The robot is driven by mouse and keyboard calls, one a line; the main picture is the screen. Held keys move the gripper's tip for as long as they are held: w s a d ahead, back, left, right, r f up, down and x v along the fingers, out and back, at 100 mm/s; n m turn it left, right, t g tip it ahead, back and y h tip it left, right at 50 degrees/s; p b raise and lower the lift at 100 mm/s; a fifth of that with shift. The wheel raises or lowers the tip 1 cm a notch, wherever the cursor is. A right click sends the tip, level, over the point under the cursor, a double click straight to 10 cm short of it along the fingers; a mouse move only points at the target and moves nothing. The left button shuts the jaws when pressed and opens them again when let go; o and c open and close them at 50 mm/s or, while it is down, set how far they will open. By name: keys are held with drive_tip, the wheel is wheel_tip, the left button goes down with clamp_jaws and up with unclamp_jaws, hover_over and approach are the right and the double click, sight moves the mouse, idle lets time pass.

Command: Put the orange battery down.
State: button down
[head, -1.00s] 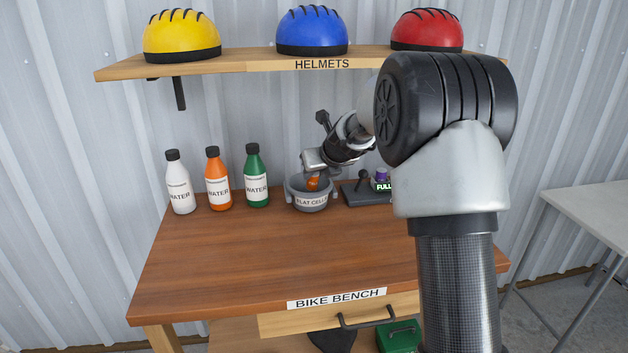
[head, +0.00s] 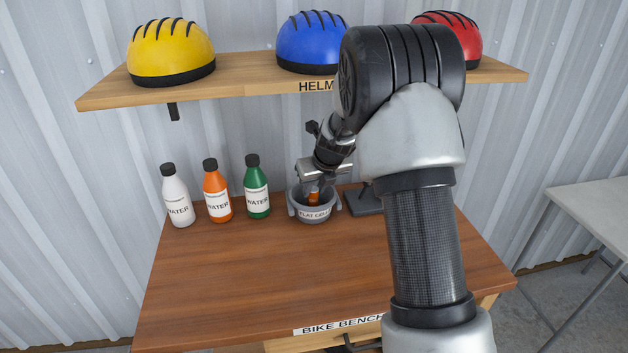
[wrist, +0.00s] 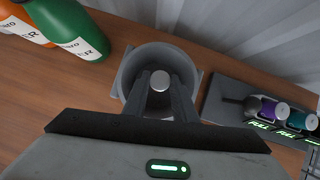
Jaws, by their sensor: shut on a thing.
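The orange battery (head: 313,195) is held in my gripper (head: 314,188), upright inside the mouth of the grey pot labelled "FLAT CELLS" (head: 315,214). In the wrist view, the battery's silver end (wrist: 159,80) shows between the two fingers of my gripper (wrist: 160,84), over the open pot (wrist: 128,64). The fingers are shut on it. The lower part of the battery is hidden by the pot's front wall, and I cannot tell whether it touches the bottom.
White (head: 177,200), orange (head: 216,195) and green (head: 257,190) water bottles stand left of the pot. A dark charger (wrist: 236,104) with purple and teal batteries marked "FULL" is to its right. The shelf (head: 240,75) with helmets hangs above. The bench front (head: 290,280) is clear.

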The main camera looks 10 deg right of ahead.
drive_tip(key=shift+s, duration=0.1)
drive_tip(key=shift+a+f, duration=0.1)
drive_tip(key=shift+f, duration=0.55)
drive_tip(key=c, duration=1.4)
unclamp_jaws()
drive_tip(key=shift+c, duration=0.2)
